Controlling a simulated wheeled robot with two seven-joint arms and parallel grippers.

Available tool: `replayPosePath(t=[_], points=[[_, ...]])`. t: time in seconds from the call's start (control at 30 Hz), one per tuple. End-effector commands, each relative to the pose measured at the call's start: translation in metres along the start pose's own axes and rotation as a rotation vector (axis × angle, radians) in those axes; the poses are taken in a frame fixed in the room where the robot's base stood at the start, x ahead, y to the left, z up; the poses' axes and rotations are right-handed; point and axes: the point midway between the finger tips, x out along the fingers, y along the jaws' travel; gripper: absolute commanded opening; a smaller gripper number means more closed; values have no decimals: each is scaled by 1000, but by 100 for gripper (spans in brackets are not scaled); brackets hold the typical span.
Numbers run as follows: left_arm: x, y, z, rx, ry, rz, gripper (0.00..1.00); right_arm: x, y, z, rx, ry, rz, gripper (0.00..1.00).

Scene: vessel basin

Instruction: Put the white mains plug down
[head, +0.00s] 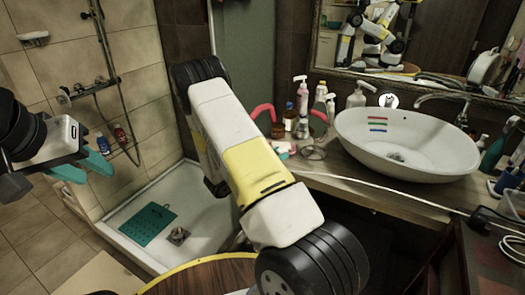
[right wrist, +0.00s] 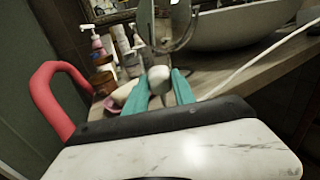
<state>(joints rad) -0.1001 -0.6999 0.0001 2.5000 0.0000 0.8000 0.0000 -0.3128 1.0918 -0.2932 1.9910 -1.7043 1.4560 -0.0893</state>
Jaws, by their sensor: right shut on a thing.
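The white mains plug (right wrist: 158,74) shows in the right wrist view as a small rounded white piece between the two teal fingertips of my right gripper (right wrist: 160,86). These are shut on it, with the wooden counter (right wrist: 245,80) behind. Whether the plug touches the counter cannot be told. In the head view my right arm crosses the middle and hides most of its hand; the plug is not clear there. My left gripper (head: 86,168) is at the left in the head view, its teal fingers apart and empty, in front of the shower wall.
A white basin (head: 405,140) stands on the counter's right side. Bottles (head: 302,95), a metal holder (head: 313,152) and a red curved handle (right wrist: 48,95) crowd the grip area. A white cable (head: 385,190) runs rightward along the counter front. The shower tray (head: 205,225) is below left.

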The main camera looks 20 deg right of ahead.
Motion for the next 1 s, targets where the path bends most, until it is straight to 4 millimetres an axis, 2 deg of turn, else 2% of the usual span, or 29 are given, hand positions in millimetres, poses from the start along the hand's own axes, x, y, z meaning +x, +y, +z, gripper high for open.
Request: replayPosePath(t=[0.23, 0.4, 0.47, 0.83, 0.87, 0.9, 1.0], points=[[0, 0, 0, 0, 0, 0, 36, 16, 11, -2, 1, -1, -1, 0], [0, 0, 0, 0, 0, 0, 36, 16, 10, -31, -4, 1, 0, 0], [0, 0, 0, 0, 0, 0, 36, 16, 10, -36, -1, 1, 0, 0], [0, 0, 0, 0, 0, 0, 36, 15, 11, -40, -1, 0, 1, 0], [0, 0, 0, 0, 0, 0, 36, 15, 11, -40, -1, 0, 1, 37], [0, 0, 0, 0, 0, 0, 36, 15, 11, -40, -1, 0, 1, 40], [0, 0, 0, 0, 0, 0, 36, 15, 11, -40, 0, 0, 1, 40]])
